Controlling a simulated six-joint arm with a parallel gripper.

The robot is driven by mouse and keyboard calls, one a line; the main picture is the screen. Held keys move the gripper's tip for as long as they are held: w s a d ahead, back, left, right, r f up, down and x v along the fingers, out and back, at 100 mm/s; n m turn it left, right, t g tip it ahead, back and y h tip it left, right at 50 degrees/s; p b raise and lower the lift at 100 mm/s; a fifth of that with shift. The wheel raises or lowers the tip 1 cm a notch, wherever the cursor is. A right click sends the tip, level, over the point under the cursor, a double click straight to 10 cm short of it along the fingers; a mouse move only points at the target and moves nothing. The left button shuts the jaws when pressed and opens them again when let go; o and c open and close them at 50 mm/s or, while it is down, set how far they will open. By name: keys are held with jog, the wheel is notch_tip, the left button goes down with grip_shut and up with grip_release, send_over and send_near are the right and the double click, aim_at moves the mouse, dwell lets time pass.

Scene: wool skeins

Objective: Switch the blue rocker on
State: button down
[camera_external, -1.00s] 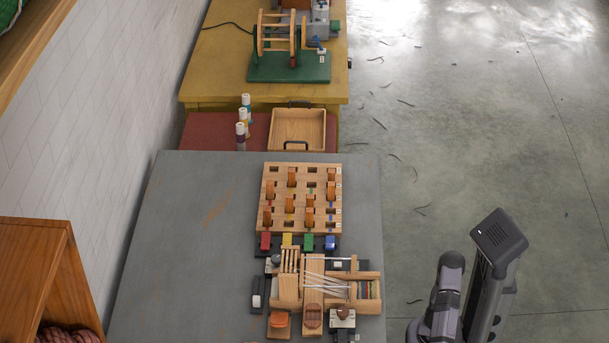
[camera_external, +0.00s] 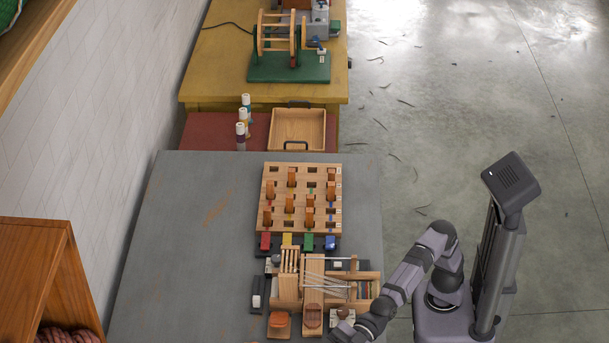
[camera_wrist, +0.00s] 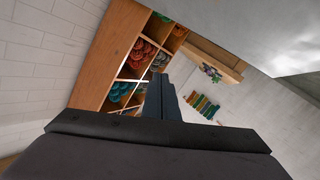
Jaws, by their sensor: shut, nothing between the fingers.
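The blue rocker (camera_external: 330,243) is the rightmost of a row of coloured rockers below the wooden peg board (camera_external: 272,192), on the grey table. The row also holds a red rocker (camera_external: 265,241), a yellow one (camera_external: 287,240) and a green one (camera_external: 308,242). Whether the blue rocker is on or off is too small to tell. My arm reaches over the table's front right, and its end is near the bottom edge of the external view, below the rockers and away from them. In the wrist view my gripper (camera_wrist: 157,85) is shut and empty, facing shelves and wall.
A wooden loom-like device (camera_external: 315,285) stands between my arm's end and the rockers. An orange block (camera_external: 279,325) lies in front of it. The left part of the grey table (camera_external: 180,250) is clear. A wooden tray (camera_external: 298,112) and several spools stand beyond the peg board.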

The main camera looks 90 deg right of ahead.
jog(key=w+d+m+h+p, duration=0.35)
jog(key=w+d+p, duration=0.25)
jog(key=w+d, duration=0.55)
jog(key=w+d+m+h+p, duration=0.25)
jog(key=w+d+p, duration=0.25)
jog(key=d, duration=0.8)
jog(key=w+d+m+h+p, duration=0.2)
jog(key=w+d+h+p, duration=0.3)
jog(key=d, duration=0.7)
jog(key=s+d+r+m+g+h+p, duration=0.15)
jog(key=d+p, duration=0.25)
jog(key=d, duration=0.5)
jog(key=s+d+m+g+h+p, duration=0.15)
jog(key=d+p, duration=0.25)
jog(key=d, duration=0.5)
jog(key=s+d+r+m+g+p, duration=0.1)
jog(key=s+d+m+g+p, duration=0.2)
jog(key=d, duration=0.6)
jog(key=s+r+m+g+y+p, duration=0.2)
jog(key=s+p, duration=0.5)
jog(key=s, duration=0.9)
jog(key=shift+d+r+g+y, duration=0.4)
jog(key=shift+g+y, duration=0.4)
jog(key=shift+y, duration=0.2)
jog(key=shift+f, duration=0.1)
